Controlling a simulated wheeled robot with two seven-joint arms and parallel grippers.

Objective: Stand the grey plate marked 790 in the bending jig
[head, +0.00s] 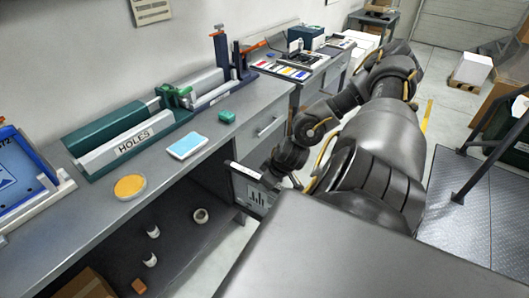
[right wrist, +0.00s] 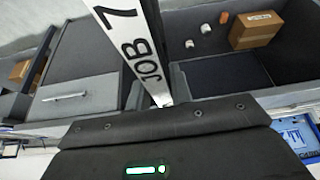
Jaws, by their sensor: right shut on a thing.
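My right gripper (head: 268,180) hangs at the front of the bench, beside the open space under the worktop. It is shut on the grey plate (head: 246,190), whose face shows dark marks and whose top edge is pale. In the right wrist view the plate (right wrist: 130,42) is a pale strip seen at a steep angle; "JOB 7" reads on it and the rest of the marking is out of sight. A fixture with upright posts and orange handles (head: 221,52) stands towards the bench's far end; I cannot tell whether it is the bending jig. My left gripper is not in view.
Small white items (head: 150,260) lie below. The front bench strip is partly clear.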

